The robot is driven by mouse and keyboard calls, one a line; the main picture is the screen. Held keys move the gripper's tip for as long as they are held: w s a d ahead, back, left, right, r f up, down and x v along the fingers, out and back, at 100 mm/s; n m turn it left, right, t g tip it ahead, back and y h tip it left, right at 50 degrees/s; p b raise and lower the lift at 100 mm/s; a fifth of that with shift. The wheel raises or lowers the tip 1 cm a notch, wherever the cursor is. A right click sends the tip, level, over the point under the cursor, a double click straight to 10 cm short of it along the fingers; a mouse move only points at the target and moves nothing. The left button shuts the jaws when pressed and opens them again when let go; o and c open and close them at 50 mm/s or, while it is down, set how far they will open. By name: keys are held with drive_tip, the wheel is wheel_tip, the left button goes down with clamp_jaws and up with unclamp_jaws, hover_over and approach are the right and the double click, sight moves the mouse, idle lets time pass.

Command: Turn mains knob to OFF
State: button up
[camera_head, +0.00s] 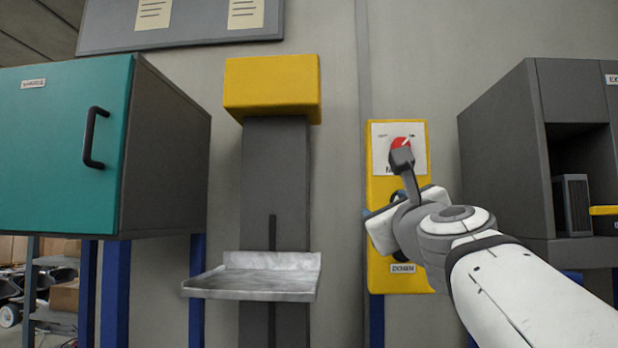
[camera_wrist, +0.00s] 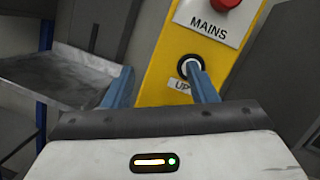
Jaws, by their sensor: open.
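The red mains knob (camera_head: 401,143) sits on a white plate (camera_head: 381,160) on the yellow panel (camera_head: 415,280). Its white pointer mark tilts to the upper right; the small position labels are hard to read. In the wrist view the knob (camera_wrist: 228,3) is cut by the top edge, above the word MAINS on the plate (camera_wrist: 213,27). My gripper (camera_wrist: 163,86) is open and empty, with its two blue fingers apart. It is below the knob, not on it; the right finger overlaps a round button (camera_wrist: 188,64) and part of its UP label. In the head view my arm hides the fingers mostly.
A grey lift column with a yellow top (camera_head: 272,88) and a metal tray (camera_head: 250,283) stands left of the panel. Further left is a teal-doored cabinet (camera_head: 65,150). A dark grey cabinet (camera_head: 500,150) stands at right. Bare wall shows between column and panel.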

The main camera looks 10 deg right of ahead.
drive_tip(key=s+d+r+m+t+h, duration=0.1)
drive_tip(key=s+d+r+m+h, duration=0.25)
drive_tip(key=r+m, duration=0.4)
drive_tip(key=p+x, duration=0.1)
drive_tip(key=x, duration=0.6)
drive_tip(key=shift+r+p, duration=0.35)
drive_tip(key=shift+r, duration=0.05)
drive_tip(key=shift+w+a+n, duration=0.1)
drive_tip(key=shift+a+n, duration=0.1)
drive_tip(key=shift+n, duration=0.05)
